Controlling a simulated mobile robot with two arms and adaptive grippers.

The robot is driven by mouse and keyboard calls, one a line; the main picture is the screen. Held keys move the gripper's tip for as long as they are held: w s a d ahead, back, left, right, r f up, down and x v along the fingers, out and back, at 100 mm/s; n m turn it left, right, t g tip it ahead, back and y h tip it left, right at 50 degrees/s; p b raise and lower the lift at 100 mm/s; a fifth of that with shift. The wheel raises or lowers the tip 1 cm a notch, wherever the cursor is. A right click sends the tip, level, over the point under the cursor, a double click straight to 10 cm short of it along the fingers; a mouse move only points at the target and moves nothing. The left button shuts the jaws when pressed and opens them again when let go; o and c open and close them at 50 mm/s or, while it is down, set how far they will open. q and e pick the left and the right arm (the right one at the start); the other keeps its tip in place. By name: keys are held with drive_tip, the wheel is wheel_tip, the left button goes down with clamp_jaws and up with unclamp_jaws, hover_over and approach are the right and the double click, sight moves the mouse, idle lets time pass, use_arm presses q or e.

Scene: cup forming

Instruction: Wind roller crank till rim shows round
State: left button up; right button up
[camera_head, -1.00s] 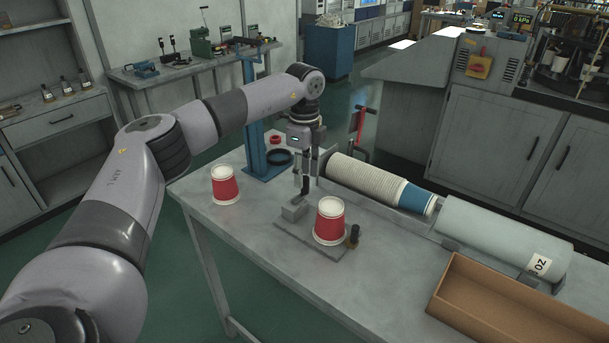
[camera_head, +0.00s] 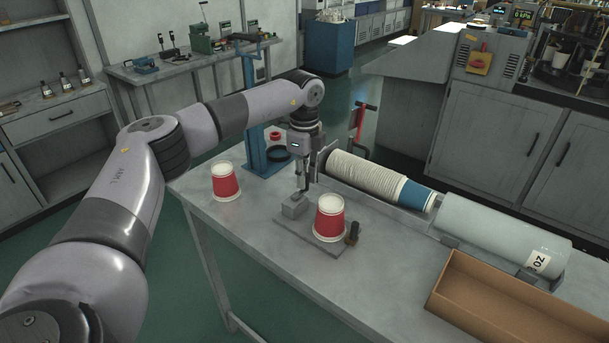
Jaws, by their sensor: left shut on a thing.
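A red paper cup with a pale rim (camera_head: 329,220) stands upright on a small grey metal base plate (camera_head: 285,225) on the bench. A grey block (camera_head: 295,206) sits on the plate just left of the cup. My left gripper (camera_head: 303,188) points down above this block, beside the cup, and is shut on the roller crank, which its fingers mostly hide. The cup's rim is too small to judge for roundness. A short black knob (camera_head: 352,233) stands at the plate's right end. My right gripper is not in view.
A second red cup (camera_head: 226,183) stands left on the bench. A blue post stand (camera_head: 268,160) rises behind. Stacked paper cups (camera_head: 365,177), a grey cylinder (camera_head: 500,235) and a brown tray (camera_head: 505,305) line the right. The front middle bench is clear.

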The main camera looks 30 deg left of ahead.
use_arm(q)
clamp_jaws()
drive_tip(key=shift+d, duration=0.1)
drive_tip(key=shift+m, duration=0.3)
